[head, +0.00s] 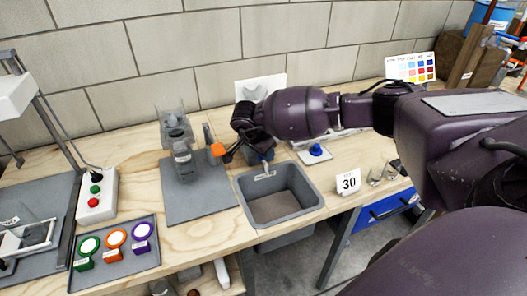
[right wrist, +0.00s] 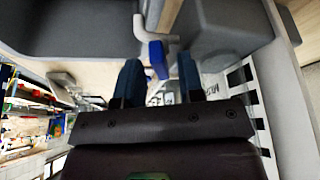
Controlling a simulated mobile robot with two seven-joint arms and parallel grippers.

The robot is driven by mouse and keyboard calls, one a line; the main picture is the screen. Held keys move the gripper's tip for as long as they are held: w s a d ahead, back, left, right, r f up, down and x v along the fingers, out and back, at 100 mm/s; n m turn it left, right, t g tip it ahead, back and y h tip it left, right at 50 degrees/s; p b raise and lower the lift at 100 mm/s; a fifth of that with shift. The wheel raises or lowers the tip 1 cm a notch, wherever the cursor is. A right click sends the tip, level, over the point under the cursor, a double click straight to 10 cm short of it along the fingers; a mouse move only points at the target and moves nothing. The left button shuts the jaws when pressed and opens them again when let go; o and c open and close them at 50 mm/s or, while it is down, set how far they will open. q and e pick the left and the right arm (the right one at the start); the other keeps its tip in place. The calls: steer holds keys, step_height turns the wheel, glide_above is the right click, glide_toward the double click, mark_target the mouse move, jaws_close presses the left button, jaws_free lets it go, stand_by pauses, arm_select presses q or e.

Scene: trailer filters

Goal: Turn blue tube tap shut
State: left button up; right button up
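The blue tube tap (right wrist: 157,58) shows in the right wrist view as a small blue handle below a pale tube (right wrist: 152,24). My right gripper (right wrist: 159,75) has its two dark blue fingers apart, one on each side of the tap handle. I cannot tell whether either finger touches it. In the head view my right arm comes in from the right, and its gripper (head: 250,150) is low behind the grey basin (head: 243,207). There the arm and gripper largely hide the tap area. My left gripper is in neither view.
A button box (head: 97,197) and ring tray (head: 120,268) lie left.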

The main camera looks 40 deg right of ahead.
steer(key=shift+a+f, duration=0.1)
stand_by(0.3)
steer(key=shift+s+f+n+t, duration=0.1)
steer(key=shift+n+t, duration=0.2)
steer(key=shift+n, duration=0.8)
steer(key=shift+n+t+y, duration=0.4)
steer(key=shift+n, duration=0.6)
steer(key=n+t, duration=0.1)
steer(key=n, duration=0.2)
steer(key=shift+n+y+b, duration=0.3)
steer(key=shift+y, duration=0.1)
steer(key=n+y, duration=0.1)
steer(key=n, duration=0.2)
steer(key=shift+s+d+t, duration=0.1)
steer(key=shift+d+t, duration=0.1)
steer(key=shift+t, duration=0.2)
steer(key=p+v, duration=0.1)
steer(key=v, duration=1)
steer(key=s+a+m+y, duration=0.2)
steer(key=s+a+y, duration=0.1)
steer(key=a, duration=0.5)
steer(key=s+a+m+y, duration=0.3)
steer(key=a+y, duration=0.3)
steer(key=a, duration=0.2)
steer(key=s+a+f+m+y, duration=0.1)
steer(key=s+a+m+y, duration=0.2)
steer(key=a+y, duration=0.2)
steer(key=shift+a, duration=1.8)
